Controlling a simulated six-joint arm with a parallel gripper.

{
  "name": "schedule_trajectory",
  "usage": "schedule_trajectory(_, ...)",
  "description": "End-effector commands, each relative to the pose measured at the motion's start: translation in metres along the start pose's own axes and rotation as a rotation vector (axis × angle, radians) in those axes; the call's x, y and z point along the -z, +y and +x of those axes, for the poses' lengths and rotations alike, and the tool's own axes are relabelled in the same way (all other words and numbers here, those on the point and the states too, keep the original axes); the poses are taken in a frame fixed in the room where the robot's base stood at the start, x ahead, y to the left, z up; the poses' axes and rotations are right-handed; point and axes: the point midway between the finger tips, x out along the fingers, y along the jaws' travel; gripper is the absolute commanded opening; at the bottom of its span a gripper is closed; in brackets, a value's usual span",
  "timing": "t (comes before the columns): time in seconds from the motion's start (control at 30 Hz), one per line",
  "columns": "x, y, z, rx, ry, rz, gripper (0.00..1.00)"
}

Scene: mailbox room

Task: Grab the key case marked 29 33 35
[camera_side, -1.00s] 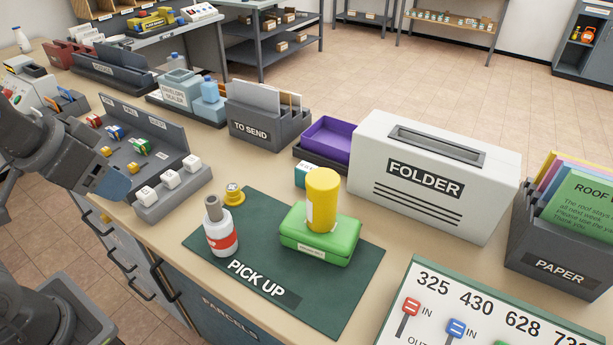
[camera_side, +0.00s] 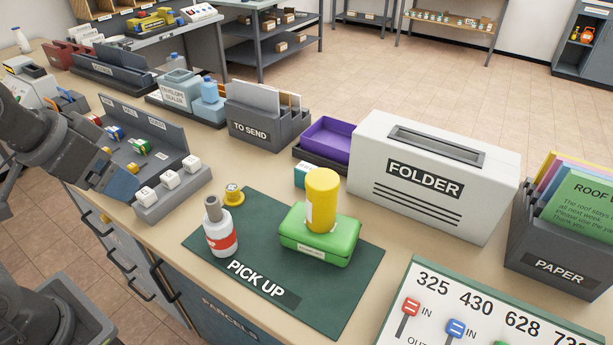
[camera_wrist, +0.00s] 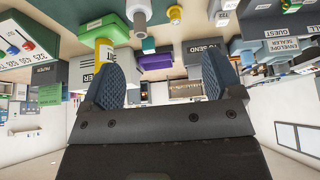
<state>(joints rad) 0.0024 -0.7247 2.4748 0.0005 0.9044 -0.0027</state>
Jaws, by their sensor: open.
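No marking 29 33 35 can be read in either view. White blocks (camera_side: 170,180) sit on a low grey stand in front of the rack; I cannot tell whether any is the key case. My gripper (camera_side: 122,186) is beside the left end of that stand. In the wrist view my gripper (camera_wrist: 162,82) is open, with nothing between its two blue fingers.
A green mat (camera_side: 210,240) marked PICK UP holds a white bottle (camera_side: 221,236), a green box (camera_side: 320,240) and a yellow cylinder (camera_side: 322,195) on it. A small yellow item (camera_side: 234,194) stands at its edge. A white FOLDER box (camera_side: 430,175) and TO SEND holder (camera_side: 262,128) stand behind.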

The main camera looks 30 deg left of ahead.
Motion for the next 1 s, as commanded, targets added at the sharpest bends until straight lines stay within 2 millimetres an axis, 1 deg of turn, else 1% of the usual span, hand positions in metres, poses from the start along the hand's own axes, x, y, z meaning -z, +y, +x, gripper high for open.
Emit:
schedule_trajectory(0.07,0.017,0.002,-0.001,-0.003,-0.017,0.001,0.85)
schedule_trajectory(0.13,0.038,0.004,-0.001,-0.005,-0.036,0.001,0.85)
schedule_trajectory(0.27,0.089,0.010,0.007,-0.010,-0.079,0.003,0.85)
schedule_trajectory(0.3,0.104,0.012,0.012,-0.011,-0.092,0.003,0.85)
schedule_trajectory(0.37,0.127,0.016,0.021,-0.012,-0.113,0.003,0.85)
schedule_trajectory(0.4,0.141,0.019,0.028,-0.013,-0.126,0.004,0.85)
schedule_trajectory(0.47,0.162,0.024,0.041,-0.014,-0.145,0.005,0.85)
schedule_trajectory(0.5,0.175,0.028,0.050,-0.014,-0.158,0.005,0.85)
schedule_trajectory(0.57,0.194,0.033,0.066,-0.014,-0.177,0.005,0.85)
schedule_trajectory(0.6,0.206,0.037,0.078,-0.014,-0.191,0.006,0.85)
schedule_trajectory(0.67,0.222,0.043,0.097,-0.014,-0.210,0.007,0.85)
schedule_trajectory(0.7,0.232,0.047,0.111,-0.014,-0.223,0.007,0.85)
schedule_trajectory(0.77,0.244,0.054,0.133,-0.013,-0.243,0.008,0.85)
schedule_trajectory(0.83,0.257,0.062,0.160,-0.012,-0.265,0.010,0.85)
schedule_trajectory(0.9,0.266,0.070,0.186,-0.010,-0.286,0.010,0.85)
schedule_trajectory(1.0,0.273,0.079,0.220,-0.007,-0.310,0.011,0.85)
